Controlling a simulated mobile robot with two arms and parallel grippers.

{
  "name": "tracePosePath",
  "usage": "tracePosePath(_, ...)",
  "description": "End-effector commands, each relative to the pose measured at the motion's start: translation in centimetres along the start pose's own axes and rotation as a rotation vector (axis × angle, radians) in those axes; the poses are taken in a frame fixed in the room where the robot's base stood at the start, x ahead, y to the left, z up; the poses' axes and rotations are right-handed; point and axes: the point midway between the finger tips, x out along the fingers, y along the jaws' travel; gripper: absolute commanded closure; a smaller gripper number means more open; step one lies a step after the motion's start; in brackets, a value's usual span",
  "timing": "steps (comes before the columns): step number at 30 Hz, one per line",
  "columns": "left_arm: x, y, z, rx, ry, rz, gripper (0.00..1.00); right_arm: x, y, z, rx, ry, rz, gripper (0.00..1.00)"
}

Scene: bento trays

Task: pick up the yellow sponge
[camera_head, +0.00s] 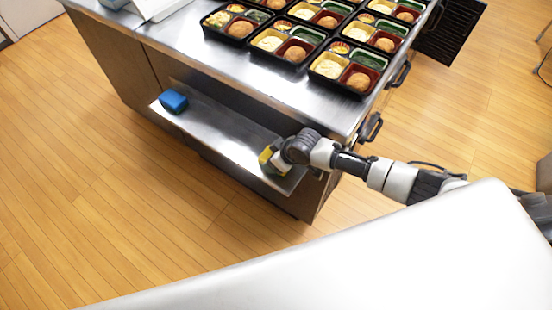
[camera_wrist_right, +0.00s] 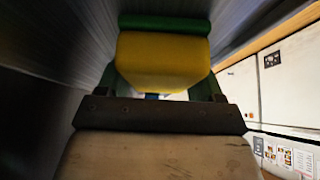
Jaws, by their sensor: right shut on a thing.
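The yellow sponge (camera_head: 266,154) is at the right end of the low metal shelf in the head view, partly hidden by my right gripper (camera_head: 276,160). In the right wrist view the yellow sponge (camera_wrist_right: 162,62) has a green layer along its top edge and sits between the fingers of my right gripper (camera_wrist_right: 165,85). The right gripper is shut on it. I cannot tell whether the sponge touches the shelf. My left gripper is in neither view.
A blue sponge-like block (camera_head: 173,101) lies at the left end of the low shelf (camera_head: 222,128). Above is a steel counter (camera_head: 200,52) with several filled bento trays (camera_head: 340,72). Drawer handles (camera_head: 370,127) stick out at its right side. Wooden floor (camera_head: 90,190) is open at left.

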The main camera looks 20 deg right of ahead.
Motion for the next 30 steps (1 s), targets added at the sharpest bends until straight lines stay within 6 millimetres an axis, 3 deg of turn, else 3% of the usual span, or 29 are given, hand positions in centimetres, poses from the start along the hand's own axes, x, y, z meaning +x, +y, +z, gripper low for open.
tracePosePath(8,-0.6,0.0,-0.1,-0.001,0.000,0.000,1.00,-3.0,0.1,-2.0,-0.002,0.004,0.001,0.56)
tracePosePath(30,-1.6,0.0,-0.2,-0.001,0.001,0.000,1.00,-19.4,0.1,-12.5,-0.003,0.005,0.002,0.56)
